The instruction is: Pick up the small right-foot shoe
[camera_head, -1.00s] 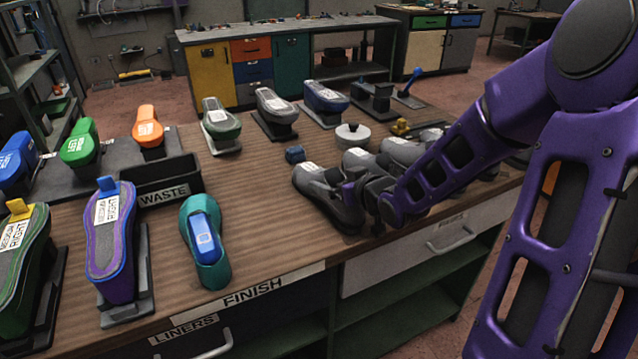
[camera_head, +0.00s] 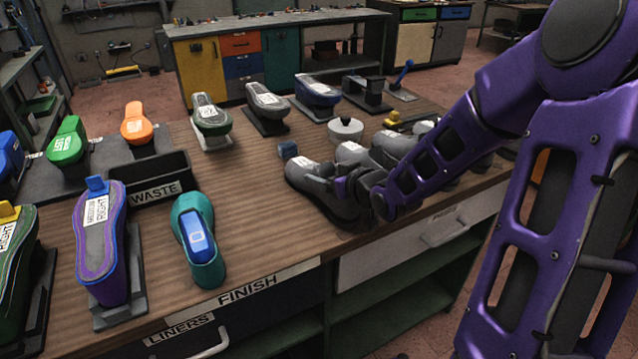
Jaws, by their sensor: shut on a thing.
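A row of grey shoes stands along the right part of the wooden bench. The nearest grey shoe (camera_head: 318,194) is at the left end of the row, and my gripper (camera_head: 352,188) is at its upper rear part, shut on it. The fingers are small and partly hidden by the wrist. Another grey shoe (camera_head: 352,152) with a white label stands just behind, and a further one (camera_head: 392,146) is partly covered by my purple arm. The label on the held shoe is mostly hidden, so its size and side cannot be read.
A black WASTE bin (camera_head: 150,182), a teal piece with a blue top (camera_head: 198,242) and a purple insole on a stand marked RIGHT (camera_head: 100,240) are on the left. The bench middle is clear.

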